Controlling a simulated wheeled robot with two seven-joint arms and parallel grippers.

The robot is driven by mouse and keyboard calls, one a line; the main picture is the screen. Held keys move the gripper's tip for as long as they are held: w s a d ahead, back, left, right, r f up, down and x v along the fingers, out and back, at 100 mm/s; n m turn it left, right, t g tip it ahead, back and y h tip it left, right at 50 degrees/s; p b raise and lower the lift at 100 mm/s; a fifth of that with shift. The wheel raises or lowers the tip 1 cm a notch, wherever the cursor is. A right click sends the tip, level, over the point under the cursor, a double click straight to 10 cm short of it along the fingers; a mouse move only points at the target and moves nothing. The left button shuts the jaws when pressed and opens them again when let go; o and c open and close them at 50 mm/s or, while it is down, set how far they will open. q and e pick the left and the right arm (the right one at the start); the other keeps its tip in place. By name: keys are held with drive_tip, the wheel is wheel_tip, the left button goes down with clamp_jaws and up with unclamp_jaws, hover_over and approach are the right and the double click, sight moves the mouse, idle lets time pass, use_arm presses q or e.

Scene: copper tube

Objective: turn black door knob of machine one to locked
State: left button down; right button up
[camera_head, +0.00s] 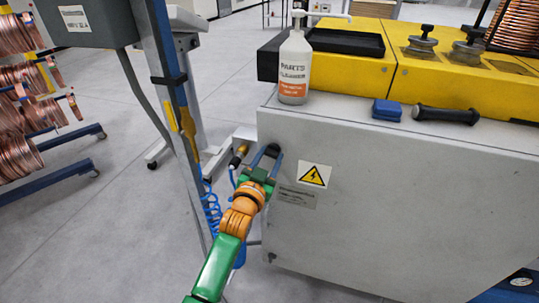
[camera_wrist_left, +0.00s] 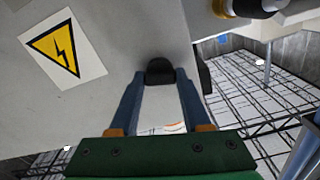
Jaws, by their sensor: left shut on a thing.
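The black door knob (camera_wrist_left: 160,71) sits on the grey machine cabinet (camera_head: 400,210). In the wrist view its dark rounded top shows between the two blue fingertips of my left gripper (camera_wrist_left: 160,82). In the head view my left gripper (camera_head: 265,157) reaches the knob (camera_head: 273,150) near the cabinet's left upper edge, and the fingers partly hide it. The left gripper is shut on the knob, one finger on each side. The knob's exact turn angle is hard to tell. My right gripper is in neither view.
A yellow warning label (camera_head: 314,175) is right of the knob. A cleaner bottle (camera_head: 294,65) stands on the cabinet top.

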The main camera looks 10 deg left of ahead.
use_arm(q)
drive_tip(key=shift+n+p, duration=0.4)
drive_tip(key=shift+n, duration=0.9)
drive_tip(key=shift+c, duration=1.8)
unclamp_jaws()
drive_tip(key=shift+s, duration=0.1)
drive_tip(key=s, duration=0.7)
drive_tip(key=shift+a, duration=0.3)
drive_tip(key=shift+w, duration=0.1)
